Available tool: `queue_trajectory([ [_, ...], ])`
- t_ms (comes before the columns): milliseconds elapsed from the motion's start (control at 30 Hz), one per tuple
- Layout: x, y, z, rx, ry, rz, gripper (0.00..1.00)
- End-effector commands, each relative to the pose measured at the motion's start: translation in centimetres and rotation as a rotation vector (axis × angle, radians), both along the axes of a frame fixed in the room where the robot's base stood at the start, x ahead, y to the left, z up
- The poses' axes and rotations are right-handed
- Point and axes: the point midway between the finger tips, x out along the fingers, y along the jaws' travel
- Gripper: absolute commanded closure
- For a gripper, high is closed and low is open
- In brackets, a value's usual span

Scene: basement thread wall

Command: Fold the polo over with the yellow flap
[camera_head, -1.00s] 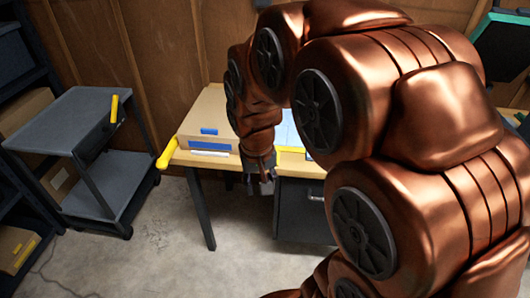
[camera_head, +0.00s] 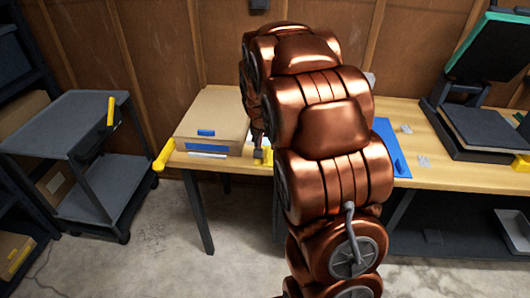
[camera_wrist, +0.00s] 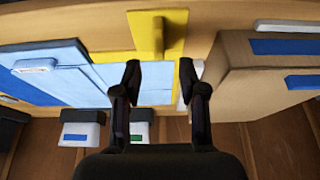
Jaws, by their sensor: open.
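In the wrist view, the yellow flap (camera_wrist: 176,42) lies on the table with a raised yellow handle (camera_wrist: 150,32). The light blue polo (camera_wrist: 95,72) lies flat beside it to the left, partly over the yellow and over a darker blue board (camera_wrist: 22,90). My gripper (camera_wrist: 160,82) is open and empty, its fingers pointing toward the flap's handle, apart from it. In the head view, my gripper (camera_head: 262,152) is near the table's front edge, right of the cardboard box. My arm hides the polo there; part of the blue board (camera_head: 388,140) shows to its right.
The cardboard box (camera_head: 212,115) stands close left of my gripper and also shows in the wrist view (camera_wrist: 235,85). A yellow padded corner (camera_head: 165,155) marks the table's left end. A grey cart (camera_head: 75,125) stands left; a black press (camera_head: 480,125) stands right.

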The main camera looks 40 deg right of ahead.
Motion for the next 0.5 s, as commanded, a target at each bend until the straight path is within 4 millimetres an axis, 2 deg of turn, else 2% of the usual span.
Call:
queue_trajectory([
  [500,1.5,-1.5,-5.4,0.002,0.007,0.0,0.58],
])
